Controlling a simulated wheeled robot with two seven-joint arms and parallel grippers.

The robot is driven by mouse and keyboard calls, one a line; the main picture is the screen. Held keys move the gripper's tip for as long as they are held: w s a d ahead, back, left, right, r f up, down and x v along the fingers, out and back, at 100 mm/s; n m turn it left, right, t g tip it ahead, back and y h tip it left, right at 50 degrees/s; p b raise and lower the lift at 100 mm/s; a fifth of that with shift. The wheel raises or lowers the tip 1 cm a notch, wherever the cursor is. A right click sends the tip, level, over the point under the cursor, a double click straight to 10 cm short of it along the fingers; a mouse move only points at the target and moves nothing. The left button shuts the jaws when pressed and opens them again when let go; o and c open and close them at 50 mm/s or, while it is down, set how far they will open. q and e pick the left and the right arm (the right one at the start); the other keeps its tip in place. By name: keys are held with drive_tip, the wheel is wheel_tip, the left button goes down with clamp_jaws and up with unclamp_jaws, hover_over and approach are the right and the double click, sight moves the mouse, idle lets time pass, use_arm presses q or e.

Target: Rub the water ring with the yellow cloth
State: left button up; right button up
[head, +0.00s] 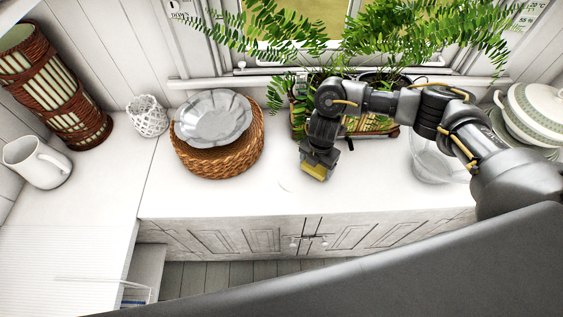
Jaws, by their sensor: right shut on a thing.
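My right gripper (317,164) points down over the white counter, right of its middle. It is shut on the yellow cloth (314,172), a small yellow patch at the fingertips. I cannot tell whether the cloth touches the counter. A faint curved mark, likely the water ring (286,186), shows on the counter just left of the cloth and a little nearer the front edge. Part of the ring may be hidden by the gripper. My left gripper is not in view.
A wicker basket (222,160) with a scalloped grey dish (212,118) stands left. A planter (375,126) with ferns is behind the gripper, a clear glass bowl (432,165) right. The counter front is clear.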

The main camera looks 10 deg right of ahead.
wheel_tip(320, 180, up, 7)
drive_tip(key=p, duration=0.5)
drive_tip(key=shift+w, duration=0.15)
drive_tip(key=shift+a+r, duration=0.1)
idle(0.3)
